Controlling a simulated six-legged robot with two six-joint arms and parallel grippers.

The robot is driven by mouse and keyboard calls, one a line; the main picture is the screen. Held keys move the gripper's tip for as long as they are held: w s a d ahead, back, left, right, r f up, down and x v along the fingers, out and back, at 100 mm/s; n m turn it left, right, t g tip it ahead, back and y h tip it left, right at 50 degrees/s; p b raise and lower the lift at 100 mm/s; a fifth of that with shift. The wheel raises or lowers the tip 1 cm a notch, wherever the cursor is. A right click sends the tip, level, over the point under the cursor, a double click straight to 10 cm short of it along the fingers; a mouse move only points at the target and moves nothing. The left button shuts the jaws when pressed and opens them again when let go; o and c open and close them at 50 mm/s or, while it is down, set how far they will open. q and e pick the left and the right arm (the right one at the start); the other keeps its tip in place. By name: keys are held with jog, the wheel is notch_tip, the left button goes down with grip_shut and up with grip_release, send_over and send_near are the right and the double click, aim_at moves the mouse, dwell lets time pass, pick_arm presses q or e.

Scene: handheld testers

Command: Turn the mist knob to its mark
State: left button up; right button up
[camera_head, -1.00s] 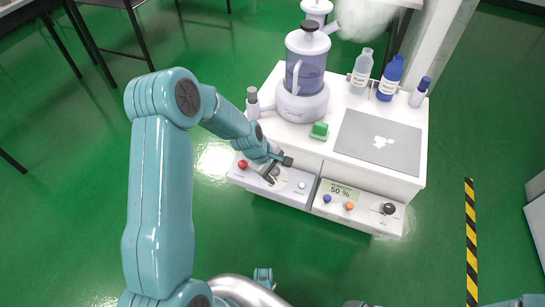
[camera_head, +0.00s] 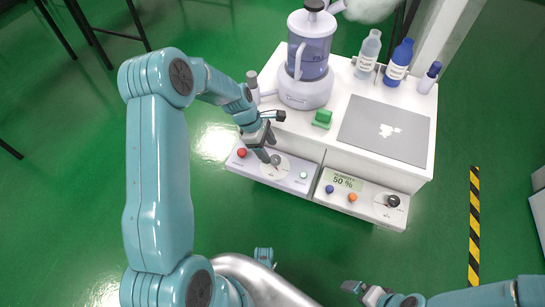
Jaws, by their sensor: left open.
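The left control panel (camera_head: 250,165) on the front of the white cart has a round white dial with a small dark knob (camera_head: 276,159) on it. Its lettering is too small to read, so I cannot tell whether this is the mist knob or where its mark lies. My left gripper (camera_head: 272,136) is open and empty, just above and behind this knob, its lower finger overlapping the dial's upper left in the picture. I cannot tell if it touches. My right gripper (camera_head: 354,290) is at the bottom edge, away from the cart; its jaws are unclear.
A right panel (camera_head: 368,215) has a display reading 50 %, blue and orange buttons and a black knob (camera_head: 393,201). The left panel has a red button (camera_head: 241,153). The misting humidifier (camera_head: 306,85), a green block (camera_head: 322,118), bottles and a grey mat (camera_head: 350,135) are on top.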

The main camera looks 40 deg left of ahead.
aim_at(274, 158)
pick_arm(q)
jog(key=shift+b+x, duration=0.45)
jog(key=shift+x, duration=1.7)
jog(key=shift+w, duration=0.1)
jog(key=c, duration=1)
jog(key=shift+r+n+t+p, duration=0.2)
jog(key=shift+n+t+p, duration=0.1)
jog(key=shift+n+p, duration=0.7)
jog(key=shift+c, duration=0.2)
jog(key=shift+d+n+t+y+p, duration=0.1)
jog(key=shift+n+t+y+p, duration=0.2)
jog(key=shift+n+p, duration=0.8)
jog(key=shift+s+f+n+p, duration=0.1)
jog(key=shift+s+n+p, duration=0.15)
jog(key=shift+n+p, duration=0.3)
jog(key=shift+f+n+t+y, duration=0.1)
jog(key=shift+n+t+y, duration=0.35)
jog(key=shift+n, duration=0.4)
